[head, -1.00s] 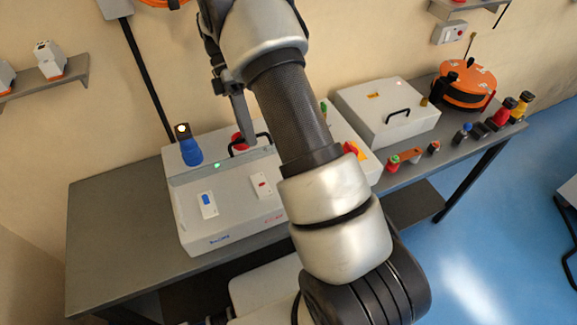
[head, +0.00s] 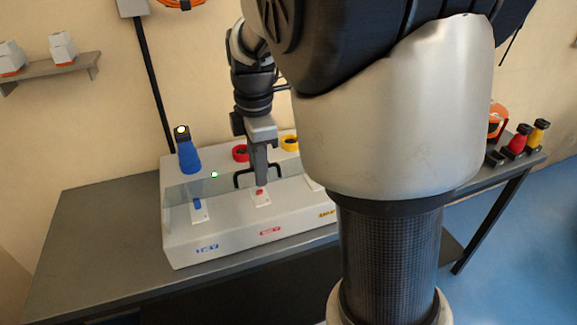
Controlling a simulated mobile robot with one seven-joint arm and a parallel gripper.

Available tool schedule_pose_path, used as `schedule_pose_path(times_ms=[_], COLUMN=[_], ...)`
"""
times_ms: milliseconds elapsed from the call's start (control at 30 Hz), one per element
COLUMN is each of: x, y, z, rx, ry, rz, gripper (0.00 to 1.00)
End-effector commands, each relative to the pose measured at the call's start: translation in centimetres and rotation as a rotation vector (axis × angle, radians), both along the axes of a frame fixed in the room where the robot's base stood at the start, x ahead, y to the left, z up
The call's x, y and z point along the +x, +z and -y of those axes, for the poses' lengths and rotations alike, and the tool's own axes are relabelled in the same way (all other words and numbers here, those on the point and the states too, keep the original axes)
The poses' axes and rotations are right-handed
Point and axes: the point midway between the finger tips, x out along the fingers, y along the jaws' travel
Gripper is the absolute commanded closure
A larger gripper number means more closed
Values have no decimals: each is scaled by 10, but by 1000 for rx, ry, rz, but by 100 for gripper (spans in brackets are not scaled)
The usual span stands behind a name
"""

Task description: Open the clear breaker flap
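The pale breaker box (head: 185,243) stands on the grey bench, with a blue switch (head: 198,205) and a red switch (head: 261,195) on its sloped front. The clear flap (head: 225,185) shows as a faint see-through band above the switches, with a black bar handle (head: 241,177). Whether it is tilted is hard to tell. My gripper (head: 259,180) points down at the handle, its fingers overlapping the bar in the picture. I cannot see whether the fingers touch it or how far apart they are. My arm hides the box's right end.
Red and yellow connectors (head: 518,140) stand at the bench's far right. The bench left (head: 90,225) of the box is clear.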

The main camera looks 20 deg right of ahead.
Motion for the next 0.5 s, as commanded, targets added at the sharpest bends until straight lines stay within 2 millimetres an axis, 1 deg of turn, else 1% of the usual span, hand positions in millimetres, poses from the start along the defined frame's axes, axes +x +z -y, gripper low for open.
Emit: schedule_pose_path(times_ms=[33,133,167,200,500], x=[-4,-10,-10,-10,-22], y=[-13,-21,-16,5,64], z=[-2,-2,-2,-1,0], rx=[3,5,4,3,1], ry=[5,5,5,2,0], rz=[40,115,131,126,122], gripper=[74,74,74,74,74])
